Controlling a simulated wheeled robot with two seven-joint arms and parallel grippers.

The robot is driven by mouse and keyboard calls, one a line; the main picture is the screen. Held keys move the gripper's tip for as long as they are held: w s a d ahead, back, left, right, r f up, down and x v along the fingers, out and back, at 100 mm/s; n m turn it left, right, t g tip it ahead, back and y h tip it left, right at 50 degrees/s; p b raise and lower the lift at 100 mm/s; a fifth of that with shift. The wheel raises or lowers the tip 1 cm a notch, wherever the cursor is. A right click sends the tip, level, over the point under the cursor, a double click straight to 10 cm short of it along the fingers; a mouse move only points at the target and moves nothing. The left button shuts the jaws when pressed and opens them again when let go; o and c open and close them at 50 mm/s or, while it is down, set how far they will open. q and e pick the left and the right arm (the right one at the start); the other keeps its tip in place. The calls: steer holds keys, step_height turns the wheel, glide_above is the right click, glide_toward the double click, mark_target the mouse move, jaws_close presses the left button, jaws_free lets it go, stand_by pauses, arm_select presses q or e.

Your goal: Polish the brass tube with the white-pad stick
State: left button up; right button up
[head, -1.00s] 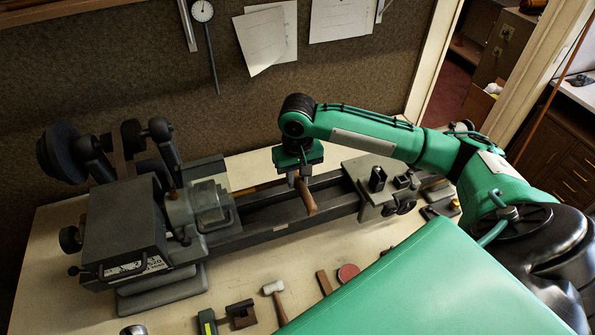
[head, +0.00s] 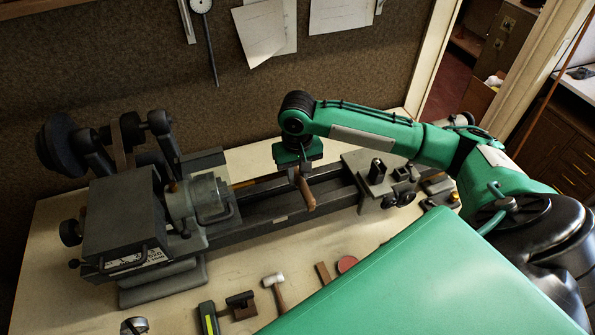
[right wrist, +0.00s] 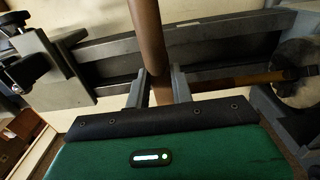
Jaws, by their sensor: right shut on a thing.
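My right gripper (head: 297,172) is shut on a brown wooden stick (head: 308,196), held tilted above the lathe bed. In the right wrist view the stick (right wrist: 149,38) passes between the two fingers of my right gripper (right wrist: 160,88). I cannot make out a white pad; that end is hidden. A thin brass-coloured tube (right wrist: 235,80) lies horizontally behind the stick and runs to the round chuck at the right. Only a short piece of the tube (head: 244,183) shows in the head view, beside the chuck. I cannot tell whether the stick touches it. My left gripper is out of view.
The lathe's headstock (head: 125,218) and chuck (head: 200,200) stand at the left, its tailstock (head: 375,180) at the right. Papers hang on the back wall.

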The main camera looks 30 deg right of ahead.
mark_target(303, 183)
steer(key=shift+f, duration=0.35)
steer(key=shift+d, duration=0.2)
stand_by(0.4)
steer(key=shift+a, duration=0.2)
steer(key=shift+s+d, duration=0.1)
steer(key=shift+d, duration=0.1)
stand_by(0.6)
steer(key=shift+a, duration=0.2)
stand_by(0.3)
steer(key=shift+d, duration=0.2)
stand_by(1.4)
steer(key=shift+a, duration=0.2)
stand_by(0.3)
steer(key=shift+s+a+r, duration=0.25)
steer(key=shift+s+r, duration=0.5)
steer(key=shift+s, duration=0.2)
steer(key=shift+s+a+r, duration=0.2)
steer(key=shift+s+r, duration=0.5)
steer(key=shift+s, duration=0.2)
